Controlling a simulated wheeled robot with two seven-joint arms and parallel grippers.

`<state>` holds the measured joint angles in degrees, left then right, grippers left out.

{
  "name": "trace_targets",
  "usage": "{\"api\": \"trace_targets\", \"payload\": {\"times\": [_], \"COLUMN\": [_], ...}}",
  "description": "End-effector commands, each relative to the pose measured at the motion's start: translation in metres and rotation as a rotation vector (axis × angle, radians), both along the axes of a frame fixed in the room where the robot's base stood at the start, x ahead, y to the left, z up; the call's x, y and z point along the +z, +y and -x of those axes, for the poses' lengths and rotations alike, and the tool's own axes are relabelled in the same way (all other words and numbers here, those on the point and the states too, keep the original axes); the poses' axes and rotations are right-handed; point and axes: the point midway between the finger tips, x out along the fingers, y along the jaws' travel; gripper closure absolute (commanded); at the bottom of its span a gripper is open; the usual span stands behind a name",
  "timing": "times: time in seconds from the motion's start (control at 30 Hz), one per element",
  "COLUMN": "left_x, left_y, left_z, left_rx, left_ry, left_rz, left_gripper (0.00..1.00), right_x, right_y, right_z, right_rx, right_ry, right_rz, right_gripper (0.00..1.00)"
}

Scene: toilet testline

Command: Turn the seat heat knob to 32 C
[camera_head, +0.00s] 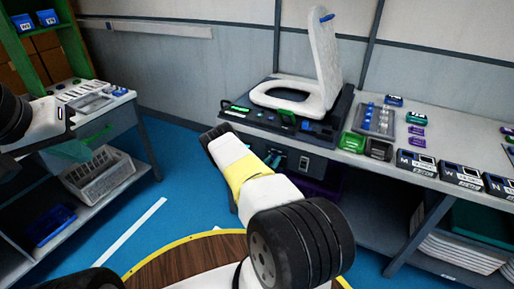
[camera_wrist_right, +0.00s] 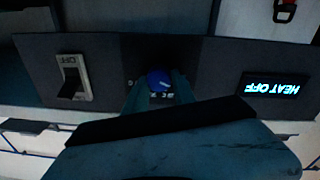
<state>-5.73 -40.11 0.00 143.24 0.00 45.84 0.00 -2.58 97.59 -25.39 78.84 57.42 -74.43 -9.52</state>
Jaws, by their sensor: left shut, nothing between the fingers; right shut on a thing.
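The blue seat heat knob (camera_wrist_right: 158,79) sits on the dark front panel in the right wrist view. The two dark teal fingers of my right gripper (camera_wrist_right: 160,92) are on either side of it, shut on it. Small markings below the knob are partly covered and unreadable. A display (camera_wrist_right: 276,88) beside it reads "HEAT OFF", upside down. In the head view my right gripper (camera_head: 272,158) is at the panel below the toilet seat (camera_head: 295,95), partly behind my forearm. My left gripper (camera_head: 98,136) appears shut and empty by the left table.
A rocker switch (camera_wrist_right: 70,80) marked "OFF" is on the same panel. The toilet lid (camera_head: 325,60) stands raised. Green (camera_head: 352,142) and dark bins stand to the right on the bench. A left table (camera_head: 130,108) holds trays, with a white basket (camera_head: 98,175) below. Blue floor lies between.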

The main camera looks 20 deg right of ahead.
Motion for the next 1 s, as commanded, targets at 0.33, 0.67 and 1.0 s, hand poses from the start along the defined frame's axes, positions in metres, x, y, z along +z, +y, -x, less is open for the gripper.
{"api": "trace_targets", "payload": {"times": [0.33, 0.67, 1.0], "left_x": [0.0000, 0.0000, 0.0000], "left_y": [0.0000, 0.0000, 0.0000], "left_z": [0.0000, 0.0000, 0.0000], "left_rx": [0.000, 0.000, 0.000], "left_ry": [0.000, 0.000, 0.000], "left_rz": [0.000, 0.000, 0.000], "left_gripper": [1.00, 1.00, 1.00], "right_x": [0.0002, 0.0007, 0.0007], "right_y": [-0.0009, -0.0018, -0.0021], "right_z": [0.0005, 0.0012, 0.0018], "right_rx": [-0.002, -0.003, -0.002], "right_ry": [-0.067, -0.263, -0.465], "right_rz": [-0.059, -0.225, -0.398], "right_gripper": [1.00, 1.00, 1.00]}}
